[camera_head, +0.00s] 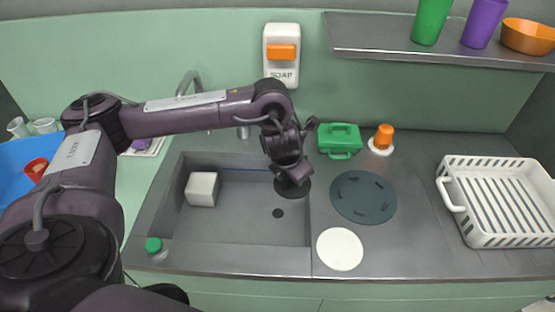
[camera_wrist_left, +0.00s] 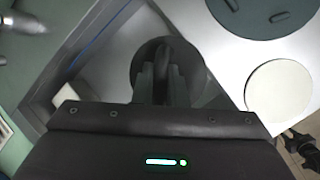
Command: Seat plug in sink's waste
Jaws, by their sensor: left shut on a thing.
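The dark round plug (camera_head: 287,190) is held just above the sink (camera_head: 240,228), near its right wall. My left gripper (camera_head: 293,173) points down and is shut on the plug's upright grip. The left wrist view shows the plug (camera_wrist_left: 146,52) as a dark disc behind the closed fingers (camera_wrist_left: 163,85). The waste (camera_head: 278,213) is a small dark hole in the sink floor, a little nearer the front than the plug and slightly left of it. The waste is hidden in the left wrist view.
A white block (camera_head: 202,189) lies in the sink's left part. A green cap (camera_head: 153,245) sits on the front left rim. Right of the sink are a dark round mat (camera_head: 363,198), a white disc (camera_head: 340,249), a green box (camera_head: 340,139) and a white rack (camera_head: 497,235). The tap (camera_head: 189,79) stands behind.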

